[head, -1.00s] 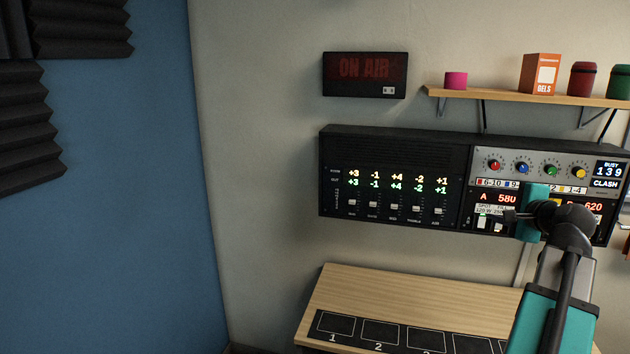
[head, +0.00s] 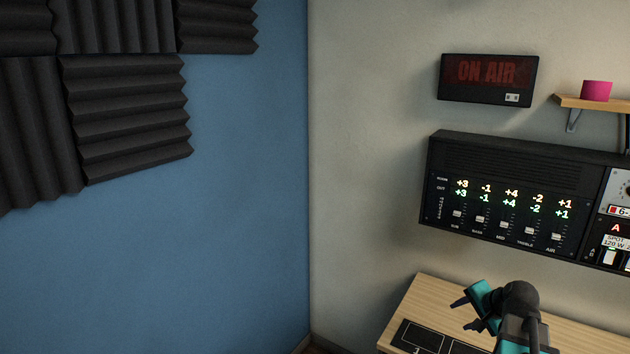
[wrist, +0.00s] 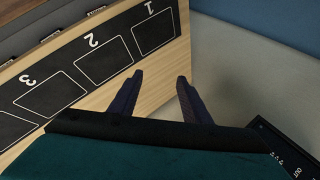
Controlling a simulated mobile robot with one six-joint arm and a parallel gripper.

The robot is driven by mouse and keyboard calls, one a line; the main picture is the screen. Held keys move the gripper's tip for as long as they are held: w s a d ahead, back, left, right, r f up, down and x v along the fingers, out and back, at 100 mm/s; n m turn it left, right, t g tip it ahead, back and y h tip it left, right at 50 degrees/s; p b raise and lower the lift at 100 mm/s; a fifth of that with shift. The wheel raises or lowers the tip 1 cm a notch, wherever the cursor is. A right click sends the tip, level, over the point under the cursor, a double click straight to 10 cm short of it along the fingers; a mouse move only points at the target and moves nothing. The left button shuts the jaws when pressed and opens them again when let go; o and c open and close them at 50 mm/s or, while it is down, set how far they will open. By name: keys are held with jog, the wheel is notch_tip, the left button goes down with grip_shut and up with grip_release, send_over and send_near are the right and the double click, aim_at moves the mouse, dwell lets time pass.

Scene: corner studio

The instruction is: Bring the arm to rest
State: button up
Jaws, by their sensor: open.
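My gripper (head: 464,312) shows at the lower right of the head view, in front of the wooden desk and below the black fader panel. It is open, with nothing between its fingers. In the wrist view my gripper's two dark fingers (wrist: 158,96) stand apart, over the edge of the wooden desk and the pale wall beyond. Nothing touches the fingers.
The wooden desk (head: 437,292) carries a black strip of numbered squares (wrist: 103,61). The fader panel (head: 505,207), an unlit ON AIR sign (head: 487,80) and a shelf (head: 590,103) with a pink pot (head: 596,91) are on the wall. Acoustic foam (head: 125,115) covers part of the blue wall.

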jog(key=s+a+f+n+g, duration=0.2)
jog(key=s+a+f+n, duration=0.2)
jog(key=a+f, duration=0.5)
jog(key=s+a+f+n+g, duration=0.3)
jog(key=s+a+f+n, duration=0.15)
jog(key=a+f, duration=0.45)
jog(key=s+a+f+n+g, duration=0.25)
jog(key=a+f+n, duration=0.35)
jog(key=a, duration=0.5)
jog(key=s+f+m+g+b, duration=0.1)
jog(key=s+f+g+b, duration=0.4)
jog(key=s+f, duration=2.1)
notch_tip(320, 180, down, 4)
jog(key=b, duration=0.5)
jog(key=shift+s+r+g+h, duration=0.15)
jog(key=shift+s+g+h, duration=0.15)
jog(key=shift+g, duration=0.05)
jog(key=shift+d, duration=0.1)
jog(key=c, duration=0.3)
